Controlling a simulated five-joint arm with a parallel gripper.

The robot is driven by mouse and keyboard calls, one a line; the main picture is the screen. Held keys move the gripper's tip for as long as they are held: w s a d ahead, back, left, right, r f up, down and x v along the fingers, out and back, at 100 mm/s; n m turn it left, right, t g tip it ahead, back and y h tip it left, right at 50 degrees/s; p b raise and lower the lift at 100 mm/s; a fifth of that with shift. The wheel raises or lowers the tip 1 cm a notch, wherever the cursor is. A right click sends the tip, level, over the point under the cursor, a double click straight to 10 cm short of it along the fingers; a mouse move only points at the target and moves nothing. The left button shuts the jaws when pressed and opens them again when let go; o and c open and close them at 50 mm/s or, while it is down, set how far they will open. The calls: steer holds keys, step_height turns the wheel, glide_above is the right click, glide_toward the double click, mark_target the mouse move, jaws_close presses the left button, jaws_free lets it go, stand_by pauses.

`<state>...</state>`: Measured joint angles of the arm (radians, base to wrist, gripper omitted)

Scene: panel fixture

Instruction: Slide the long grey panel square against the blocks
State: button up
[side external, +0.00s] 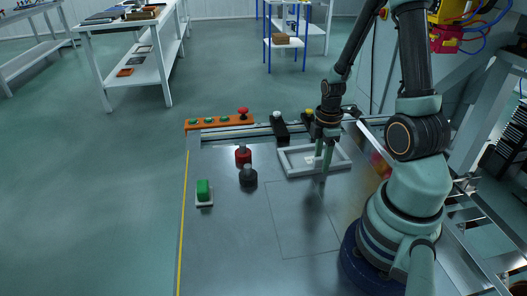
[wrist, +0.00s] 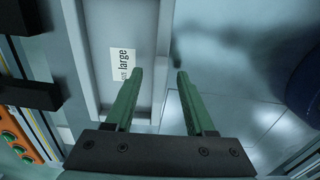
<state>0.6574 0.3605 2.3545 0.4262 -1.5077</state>
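The long grey panel (side external: 297,174) is a shallow pale frame with raised rims, lying on the metal table. The wrist view shows its inner floor (wrist: 112,20) with a label reading "large". Two dark blocks stand at the panel's far side: one with a white knob (side external: 280,131) and one with a yellow knob, partly behind my arm. In the wrist view a dark block (wrist: 28,95) sits at the left, beside the panel. My gripper (side external: 322,165) is open at the panel's near rim. Its green fingers (wrist: 161,74) appear either side of that rim; contact is unclear.
An orange button box (side external: 218,122) sits at the table's far left edge. A red knobbed cylinder (side external: 243,157), a black one (side external: 248,178) and a green switch (side external: 204,190) stand left of the panel. The near table, with a thin outlined rectangle (side external: 300,222), is clear.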

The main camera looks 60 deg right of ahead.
jaws_close()
steer(key=shift+w+a, duration=0.15)
stand_by(1.4)
steer(key=shift+w+a+m, duration=0.1)
steer(key=shift+w+m, duration=0.05)
steer(key=shift+m, duration=0.25)
steer(key=shift+w+d, duration=1.7)
stand_by(0.5)
steer(key=shift+o, duration=0.8)
jaws_free()
